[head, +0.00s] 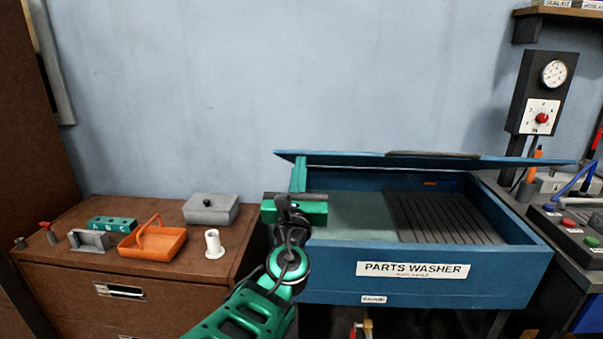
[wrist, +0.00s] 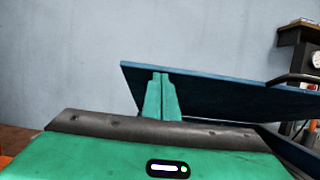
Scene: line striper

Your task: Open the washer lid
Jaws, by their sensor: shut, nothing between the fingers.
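The blue parts washer (head: 330,255) stands right of centre in the head view. Its blue lid (head: 345,160) is raised and shows nearly edge-on above the basin, so the inside is visible. A dark handle bar (head: 432,154) runs along the lid's edge. My gripper (head: 299,160) is at the left end of the washer, with its green fingers pointing up at the lid's left part. In the wrist view the shut, empty fingers (wrist: 160,78) overlap the tilted lid (wrist: 215,95); whether they touch it is not clear.
Left, a brown cabinet (head: 130,277) bears an orange basket (head: 153,242), a grey box (head: 211,209), a white spool (head: 213,244) and a green block (head: 112,224). Right, a bench holds a gauge stand (head: 541,92) and a button box (head: 567,222).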

